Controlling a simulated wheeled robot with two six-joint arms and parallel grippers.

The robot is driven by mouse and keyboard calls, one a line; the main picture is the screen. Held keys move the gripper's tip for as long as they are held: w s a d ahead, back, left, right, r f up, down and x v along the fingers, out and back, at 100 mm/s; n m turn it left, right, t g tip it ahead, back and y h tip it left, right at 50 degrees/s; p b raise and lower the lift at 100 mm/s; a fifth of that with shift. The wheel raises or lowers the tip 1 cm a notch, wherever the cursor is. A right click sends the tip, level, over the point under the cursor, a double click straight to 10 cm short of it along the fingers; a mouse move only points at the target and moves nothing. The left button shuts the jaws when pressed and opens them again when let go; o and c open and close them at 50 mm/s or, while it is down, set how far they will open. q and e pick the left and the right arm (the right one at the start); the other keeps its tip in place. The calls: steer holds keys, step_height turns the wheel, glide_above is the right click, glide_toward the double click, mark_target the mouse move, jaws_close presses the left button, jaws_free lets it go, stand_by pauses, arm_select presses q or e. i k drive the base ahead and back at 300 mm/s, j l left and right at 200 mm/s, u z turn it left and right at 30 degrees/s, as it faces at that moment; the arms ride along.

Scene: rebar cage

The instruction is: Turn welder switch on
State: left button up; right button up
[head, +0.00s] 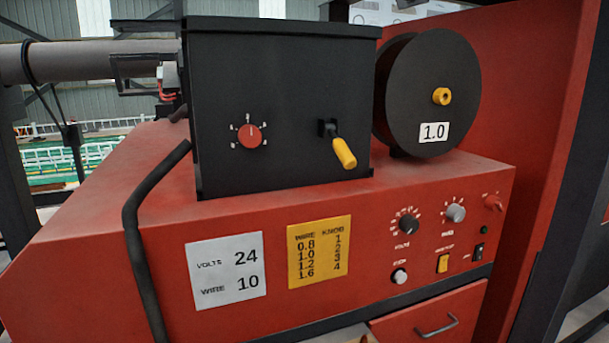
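The red welder cabinet (130,240) fills the middle of the head view. On the right of its front panel are a black rocker switch (479,252) and a yellow switch (443,263). Which way either is set is too small to tell. A red rotary switch (493,202) sits at the panel's upper right corner. Above the switches are a black knob (407,224) and a grey knob (455,213); a white-capped button (399,276) is below left. Neither of my grippers shows in the head view.
A black box (270,90) on top carries a red dial (249,135) and a yellow-handled lever (344,152). A wire spool (410,90) stands beside it. White (227,270) and yellow (319,250) labels are on the front. A drawer (430,315) is below. A black cable (138,230) hangs at left.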

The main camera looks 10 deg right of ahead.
mark_target(492, 203)
steer(key=z, duration=1.25)
